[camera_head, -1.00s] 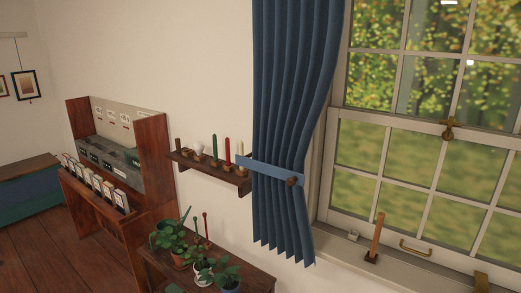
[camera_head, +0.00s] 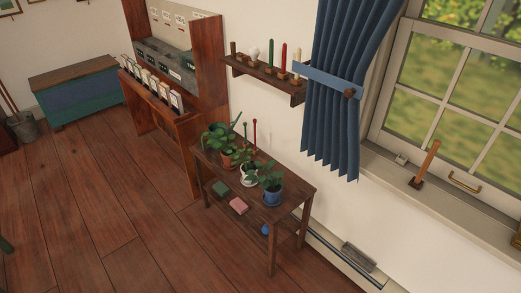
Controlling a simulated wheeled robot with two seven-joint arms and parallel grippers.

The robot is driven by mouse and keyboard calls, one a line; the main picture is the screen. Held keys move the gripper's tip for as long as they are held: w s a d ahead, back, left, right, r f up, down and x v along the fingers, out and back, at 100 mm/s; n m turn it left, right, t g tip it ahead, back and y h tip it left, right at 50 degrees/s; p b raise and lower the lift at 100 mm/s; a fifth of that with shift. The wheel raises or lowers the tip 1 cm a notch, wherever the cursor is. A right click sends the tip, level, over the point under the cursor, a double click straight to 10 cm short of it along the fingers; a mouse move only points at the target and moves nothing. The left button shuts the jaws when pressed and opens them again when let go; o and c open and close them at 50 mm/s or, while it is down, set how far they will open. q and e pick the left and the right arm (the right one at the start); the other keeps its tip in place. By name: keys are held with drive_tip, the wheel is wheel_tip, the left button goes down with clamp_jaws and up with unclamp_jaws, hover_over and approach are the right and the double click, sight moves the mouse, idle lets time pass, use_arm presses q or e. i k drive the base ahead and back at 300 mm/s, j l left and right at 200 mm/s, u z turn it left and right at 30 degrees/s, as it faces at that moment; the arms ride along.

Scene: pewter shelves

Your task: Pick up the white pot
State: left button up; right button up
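The white pot (camera_head: 247,181) holds a green leafy plant and stands on the top of a small wooden table (camera_head: 293,195). An orange-brown pot (camera_head: 226,160) with a plant stands behind it to the left, and a blue pot (camera_head: 272,197) with a plant stands in front of it to the right. Leaves cover part of the white pot's upper edge. Neither of my grippers is in view.
A watering can (camera_head: 213,140) and red-tipped sticks stand near the plants. A wall shelf (camera_head: 265,74) holds candles above the table. A wooden cabinet (camera_head: 209,60) stands left. A blue chest (camera_head: 80,98) is further back. The wooden floor (camera_head: 110,215) in front is clear.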

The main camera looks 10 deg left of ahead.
sight(249, 169)
drive_tip(key=i+j, duration=0.15)
drive_tip(key=i, duration=0.25)
drive_tip(key=i+j+z, duration=0.1)
drive_tip(key=i, duration=0.25)
drive_tip(key=i+j+z, duration=0.1)
drive_tip(key=i, duration=0.3)
drive_tip(key=j, duration=0.1)
